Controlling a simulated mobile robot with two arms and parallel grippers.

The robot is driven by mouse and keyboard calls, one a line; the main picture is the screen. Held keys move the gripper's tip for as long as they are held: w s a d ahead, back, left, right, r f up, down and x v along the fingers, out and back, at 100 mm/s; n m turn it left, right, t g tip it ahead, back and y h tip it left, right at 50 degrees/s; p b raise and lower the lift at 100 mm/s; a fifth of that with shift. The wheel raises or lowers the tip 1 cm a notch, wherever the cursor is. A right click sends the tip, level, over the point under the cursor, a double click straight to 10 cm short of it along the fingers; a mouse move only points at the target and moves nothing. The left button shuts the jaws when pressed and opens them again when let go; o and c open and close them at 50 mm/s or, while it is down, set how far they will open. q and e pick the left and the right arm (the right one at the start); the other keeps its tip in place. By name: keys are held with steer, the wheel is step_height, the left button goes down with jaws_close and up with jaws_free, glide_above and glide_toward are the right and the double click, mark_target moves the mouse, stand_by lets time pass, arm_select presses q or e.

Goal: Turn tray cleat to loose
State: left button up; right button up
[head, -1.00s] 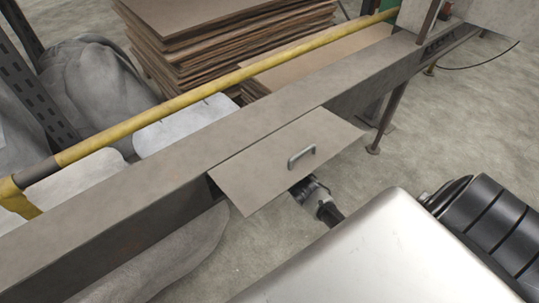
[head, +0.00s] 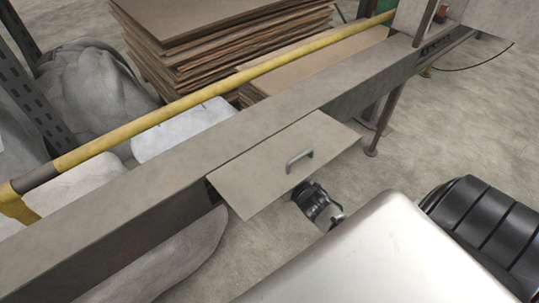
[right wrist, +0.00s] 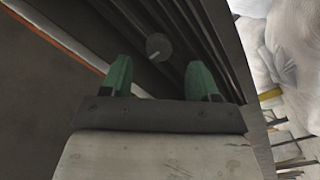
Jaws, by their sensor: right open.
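The tray (head: 265,165), a flat grey-brown panel with a metal handle (head: 299,161), sticks out from the side of the long beam. In the right wrist view a round dark knob with a small pale bar (right wrist: 158,47), seemingly the cleat, sits against dark ribbed metal. My right gripper (right wrist: 161,67) is open, with one green finger on each side of the knob in the picture. The knob appears beyond the fingertips and not gripped; the exact gap is unclear. In the head view my right wrist (head: 318,205) is beside the tray's near edge, and the fingers are hidden.
The long grey beam (head: 120,215) crosses the view, with a yellow rail (head: 200,92) behind it. Stacked brown sheets (head: 225,40) and grey sacks (head: 85,80) stand beyond. A support leg (head: 388,118) stands right of the tray. Open floor (head: 450,130) lies to the right.

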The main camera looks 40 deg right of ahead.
arm_select(q)
steer(key=shift+s+a+f, duration=0.15)
steer(key=shift+s+f, duration=0.1)
steer(key=shift+s, duration=0.35)
arm_select(e)
steer(key=s, duration=0.5)
steer(key=shift+s+d, duration=0.25)
steer(key=shift+s, duration=0.15)
steer(key=shift+f, duration=0.1)
